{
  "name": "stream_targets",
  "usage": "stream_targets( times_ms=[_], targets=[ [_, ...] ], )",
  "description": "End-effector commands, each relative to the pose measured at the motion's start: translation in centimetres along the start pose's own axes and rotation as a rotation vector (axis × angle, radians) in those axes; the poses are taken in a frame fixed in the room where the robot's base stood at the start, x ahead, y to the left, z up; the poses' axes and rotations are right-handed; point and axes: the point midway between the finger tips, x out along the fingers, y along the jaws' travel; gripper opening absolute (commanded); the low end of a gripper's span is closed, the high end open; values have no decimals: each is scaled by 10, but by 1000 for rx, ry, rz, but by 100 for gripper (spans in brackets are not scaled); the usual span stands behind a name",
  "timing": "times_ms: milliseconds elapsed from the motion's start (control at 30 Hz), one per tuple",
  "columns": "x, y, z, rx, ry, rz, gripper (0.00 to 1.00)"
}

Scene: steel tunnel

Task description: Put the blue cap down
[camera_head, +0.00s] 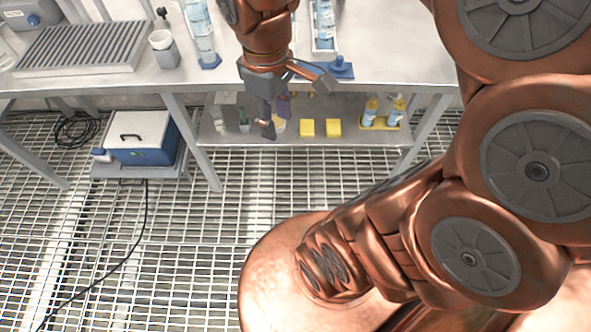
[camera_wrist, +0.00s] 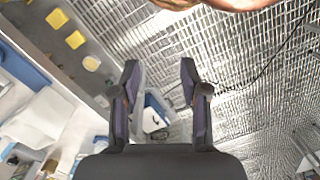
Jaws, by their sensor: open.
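My gripper (camera_head: 297,107) is open and empty in front of the bench's front edge, its fingers spread. In the wrist view my gripper (camera_wrist: 160,76) also shows open, with nothing held between the fingers. A small blue piece with a raised knob (camera_head: 341,67) lies on the bench near the front edge, just right of my gripper and apart from it; it may be the blue cap, but it is too small to be sure. I cannot pick out the cap in the wrist view.
The steel bench (camera_head: 400,60) holds a grooved rack (camera_head: 85,48), a grey-and-white cup (camera_head: 164,49) and a clear cylinder (camera_head: 199,30). Yellow blocks (camera_head: 307,127) and bottles (camera_head: 371,108) stand on the lower shelf. A blue-and-white box (camera_head: 140,138) stands at left above the grated floor (camera_head: 180,220).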

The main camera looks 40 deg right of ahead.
Motion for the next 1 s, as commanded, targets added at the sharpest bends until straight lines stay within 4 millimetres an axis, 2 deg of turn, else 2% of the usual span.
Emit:
stream_targets(
  times_ms=[33, 100, 200, 400, 767, 867, 1000],
  targets=[
    [9, -15, 14, 68, -15, 1, 44],
    [21, -31, 30, 172, -33, -4, 44],
    [36, -48, 49, 301, -49, -6, 44],
    [52, -64, 67, 443, -67, -9, 44],
    [52, -65, 69, 457, -68, -10, 44],
    [45, -66, 69, 457, -68, -10, 44],
    [25, -66, 70, 456, -67, -10, 44]
  ],
)
